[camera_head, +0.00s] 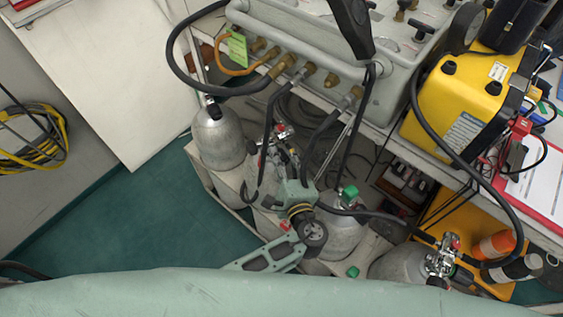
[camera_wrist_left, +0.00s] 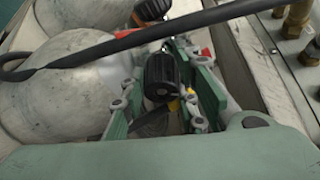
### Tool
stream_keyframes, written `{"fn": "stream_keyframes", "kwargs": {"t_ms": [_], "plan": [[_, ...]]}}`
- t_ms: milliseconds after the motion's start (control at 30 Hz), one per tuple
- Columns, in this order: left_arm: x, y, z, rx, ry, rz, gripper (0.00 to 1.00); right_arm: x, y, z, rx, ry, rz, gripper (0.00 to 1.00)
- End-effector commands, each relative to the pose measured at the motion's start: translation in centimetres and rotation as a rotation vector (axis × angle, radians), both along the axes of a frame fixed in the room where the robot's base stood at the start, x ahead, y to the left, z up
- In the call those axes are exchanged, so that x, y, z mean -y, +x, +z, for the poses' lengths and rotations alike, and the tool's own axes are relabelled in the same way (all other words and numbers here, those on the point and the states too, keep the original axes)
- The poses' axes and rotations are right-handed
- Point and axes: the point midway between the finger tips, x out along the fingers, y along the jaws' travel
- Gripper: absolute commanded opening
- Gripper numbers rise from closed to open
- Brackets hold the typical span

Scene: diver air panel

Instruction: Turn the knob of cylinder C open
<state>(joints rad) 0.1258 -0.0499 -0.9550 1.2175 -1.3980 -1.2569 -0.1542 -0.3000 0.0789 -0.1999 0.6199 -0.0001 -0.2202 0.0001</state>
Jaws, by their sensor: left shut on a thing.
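My left gripper (camera_head: 281,152) is among the grey cylinders under the panel, at the valve of the second cylinder from the left (camera_head: 262,187). In the left wrist view its green fingers (camera_wrist_left: 163,90) stand on both sides of a black ribbed knob (camera_wrist_left: 162,74) and are shut on it. My wrist hides part of this cylinder in the head view. I see no letter on the cylinders, so I cannot read which is C. How far the knob is turned cannot be told. My right gripper is not in view.
Other cylinders stand at the left (camera_head: 217,138), beside my wrist (camera_head: 343,236) and at the lower right (camera_head: 402,266). The grey panel (camera_head: 320,72) with brass fittings is above. Black hoses hang close around my gripper; one hose (camera_wrist_left: 150,36) crosses the left wrist view.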

Motion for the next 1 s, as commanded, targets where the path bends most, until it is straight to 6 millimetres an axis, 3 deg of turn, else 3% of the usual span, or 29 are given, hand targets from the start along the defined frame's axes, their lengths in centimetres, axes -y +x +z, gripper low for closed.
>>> {"fn": "stream_keyframes", "kwargs": {"t_ms": [33, 67, 233, 533, 667, 1000], "plan": [[-0.1, -0.4, -0.7, -0.015, 0.001, 0.001, 0.02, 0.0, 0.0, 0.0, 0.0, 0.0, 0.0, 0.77], [-0.1, -0.4, -0.7, -0.017, 0.002, 0.001, 0.29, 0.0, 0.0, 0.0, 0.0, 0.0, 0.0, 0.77], [-0.1, -0.3, -0.6, -0.014, 0.002, 0.0, 0.44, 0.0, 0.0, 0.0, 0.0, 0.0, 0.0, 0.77], [0.0, -0.2, -0.3, -0.007, 0.002, 0.0, 0.44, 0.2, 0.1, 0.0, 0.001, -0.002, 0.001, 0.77], [0.4, -1.1, -0.2, -0.008, 0.002, -0.002, 0.44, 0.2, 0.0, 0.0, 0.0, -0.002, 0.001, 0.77], [2.7, -7.5, 0.9, -0.012, 0.0, -0.001, 0.44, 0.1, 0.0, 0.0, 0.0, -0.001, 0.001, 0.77]]}}
